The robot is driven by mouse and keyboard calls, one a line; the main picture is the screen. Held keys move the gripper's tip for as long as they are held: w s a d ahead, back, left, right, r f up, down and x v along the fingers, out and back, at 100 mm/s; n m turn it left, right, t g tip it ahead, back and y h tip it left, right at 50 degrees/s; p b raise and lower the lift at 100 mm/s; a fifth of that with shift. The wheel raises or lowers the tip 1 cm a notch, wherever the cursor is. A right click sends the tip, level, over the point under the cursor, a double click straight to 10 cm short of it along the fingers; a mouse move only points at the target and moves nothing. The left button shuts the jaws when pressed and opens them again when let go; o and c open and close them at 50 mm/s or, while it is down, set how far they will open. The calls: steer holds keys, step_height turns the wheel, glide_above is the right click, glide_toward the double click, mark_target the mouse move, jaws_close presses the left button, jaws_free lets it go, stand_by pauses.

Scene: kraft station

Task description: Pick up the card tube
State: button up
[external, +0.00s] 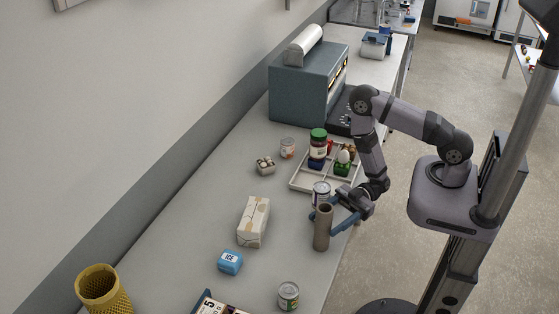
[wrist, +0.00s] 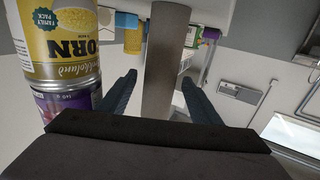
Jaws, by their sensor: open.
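The card tube (external: 323,230) is a grey-brown, hollow upright cylinder standing on the bench near its right edge. My gripper (external: 336,212) is at the tube's upper part, with its blue fingers open on either side of it. In the wrist view the tube (wrist: 164,60) runs down between the two open fingers (wrist: 159,78). A gap shows between the tube and each finger there. The tube's end nearest my palm is hidden.
A can (external: 321,190) stands close behind the tube; a yellow corn can (wrist: 62,40) shows beside the left finger.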

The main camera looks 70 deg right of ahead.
mark_target(330, 205)
steer(key=c, duration=1.2)
steer(key=shift+r, duration=0.15)
steer(key=shift+r+b, duration=0.3)
steer(key=shift+r, duration=0.8)
step_height(330, 205, up, 6)
steer(key=shift+f+p, duration=0.1)
steer(key=shift+p, duration=0.6)
steer(key=shift+r+p, duration=0.85)
steer(key=shift+p, duration=0.1)
